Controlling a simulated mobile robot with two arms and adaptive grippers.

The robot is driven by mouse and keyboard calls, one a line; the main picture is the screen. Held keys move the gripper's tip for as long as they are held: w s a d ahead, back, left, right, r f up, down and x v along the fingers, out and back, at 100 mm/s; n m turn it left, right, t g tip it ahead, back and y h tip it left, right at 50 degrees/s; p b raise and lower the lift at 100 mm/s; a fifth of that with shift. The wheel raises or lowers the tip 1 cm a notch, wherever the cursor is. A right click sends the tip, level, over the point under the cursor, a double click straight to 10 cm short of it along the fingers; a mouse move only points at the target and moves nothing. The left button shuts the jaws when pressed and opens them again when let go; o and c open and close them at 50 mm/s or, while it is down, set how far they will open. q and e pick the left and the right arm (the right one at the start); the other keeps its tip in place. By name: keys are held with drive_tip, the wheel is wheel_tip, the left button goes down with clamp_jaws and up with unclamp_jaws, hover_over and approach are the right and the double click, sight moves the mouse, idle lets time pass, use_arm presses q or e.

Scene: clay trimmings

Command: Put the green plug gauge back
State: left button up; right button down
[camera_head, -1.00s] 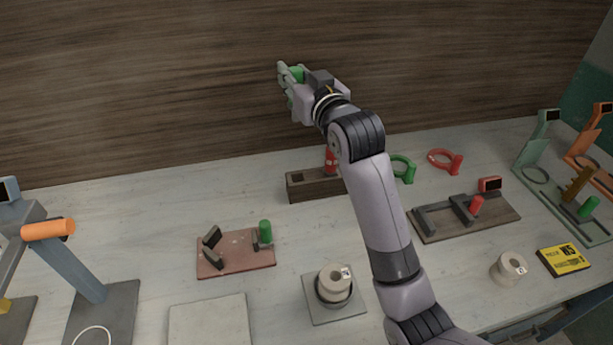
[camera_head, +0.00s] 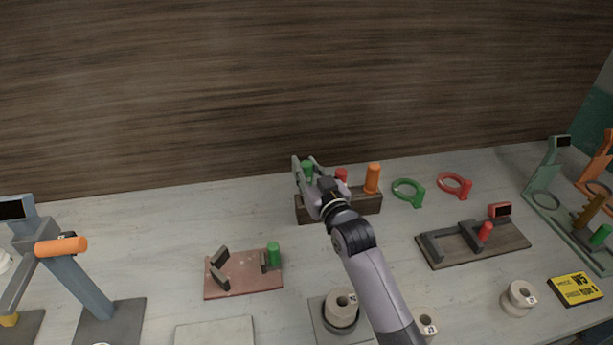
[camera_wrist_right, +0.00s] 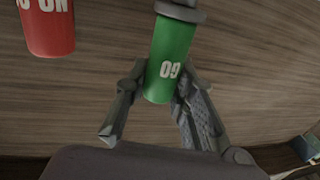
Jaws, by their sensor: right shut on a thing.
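The green plug gauge (camera_head: 307,167), a green cylinder marked GO, is between the fingers of my right gripper (camera_head: 308,175), which is shut on it. The gauge also shows in the right wrist view (camera_wrist_right: 170,55), with a grey collar at its top edge. The gripper is at the left end of the dark wooden rack (camera_head: 364,205). The gauge's lower end is hidden in the head view, so I cannot tell whether it is in the rack. A red plug gauge (camera_head: 342,174), also in the right wrist view (camera_wrist_right: 48,28), stands right beside it. My left gripper is not in view.
An orange handle (camera_head: 373,178) stands at the rack's right end. Green (camera_head: 408,192) and red (camera_head: 455,185) ring gauges lie to the right. A reddish plate (camera_head: 235,285) with a green-handled part lies in front.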

drive_tip(key=shift+f, duration=1.35)
drive_tip(key=shift+f, duration=0.3)
drive_tip(key=c, duration=1.4)
unclamp_jaws()
drive_tip(key=shift+f, duration=0.1)
drive_tip(key=shift+o, duration=0.2)
drive_tip(key=shift+r, duration=0.3)
drive_tip(key=shift+s+d, duration=0.1)
drive_tip(key=shift+s, duration=0.15)
drive_tip(key=b+v, duration=0.1)
drive_tip(key=v, duration=1)
drive_tip(key=shift+s, duration=0.25)
